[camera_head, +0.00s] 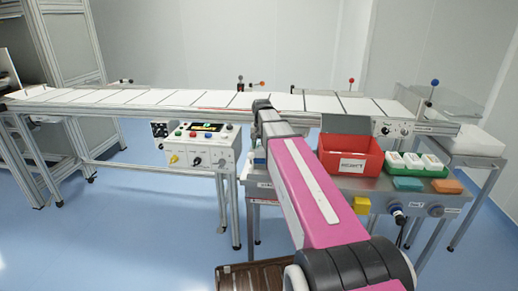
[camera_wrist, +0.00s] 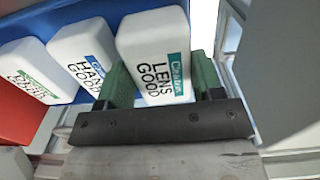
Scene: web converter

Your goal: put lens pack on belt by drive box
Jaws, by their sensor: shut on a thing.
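The lens pack (camera_wrist: 152,52) is a white block with "LENS GOOD" and a teal label on its face. In the wrist view it stands between the two green fingers of my gripper (camera_wrist: 161,82), which is shut on it. It is beside two other white packs, over or in a blue tray (camera_wrist: 120,14); I cannot tell if it is lifted clear. In the head view my arm hides the gripper and the pack. The belt (camera_head: 170,98) is a long white run with dark cross lines. A white control box (camera_head: 203,150) with buttons and knobs, perhaps the drive box, hangs below it.
A "HAND GOOD" pack (camera_wrist: 83,52) and another white pack (camera_wrist: 32,70) stand left of the lens pack. A red bin (camera_head: 350,158) and a green tray of white packs (camera_head: 415,165) sit on the side bench. Knobbed posts stand along the belt.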

